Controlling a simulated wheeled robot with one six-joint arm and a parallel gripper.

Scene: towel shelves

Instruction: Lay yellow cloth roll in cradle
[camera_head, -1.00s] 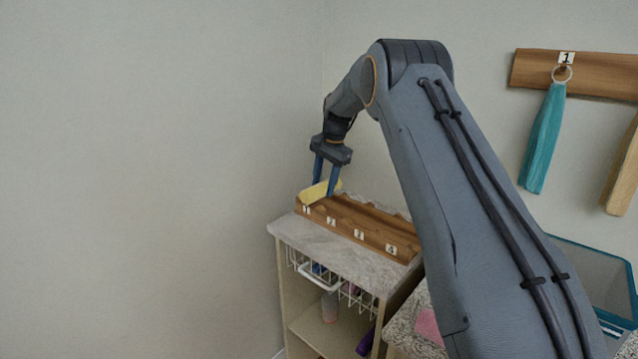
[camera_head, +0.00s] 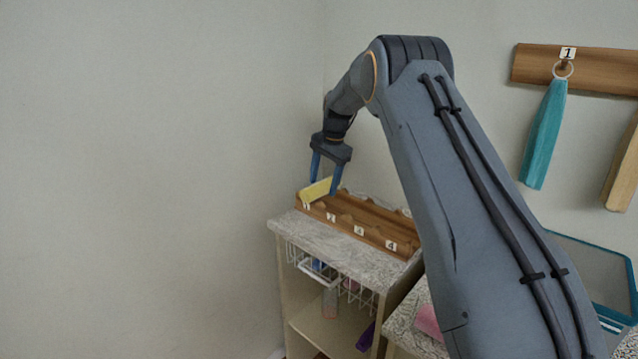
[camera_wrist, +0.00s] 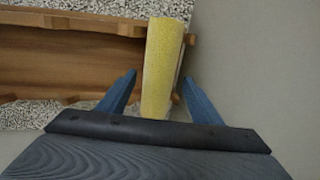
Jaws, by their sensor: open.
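The yellow cloth roll (camera_head: 316,190) lies across the left end of the wooden cradle rack (camera_head: 365,222), at the slot nearest label 1. In the wrist view the roll (camera_wrist: 162,65) lies between the two blue fingers, with a gap on each side, and the rack (camera_wrist: 70,62) extends to the left of it. My gripper (camera_head: 325,188) is open above that end of the rack, its fingers apart on either side of the roll. The wrist view also shows the open gripper (camera_wrist: 158,88). The underside of the roll is hidden.
The rack stands on a speckled stone-topped shelf unit (camera_head: 290,228) with a white wire basket (camera_head: 318,268) below. A teal towel (camera_head: 543,135) hangs on a wooden wall rail (camera_head: 600,75) at right. A blue-rimmed bin (camera_head: 595,262) stands at lower right. The rack's other slots look empty.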

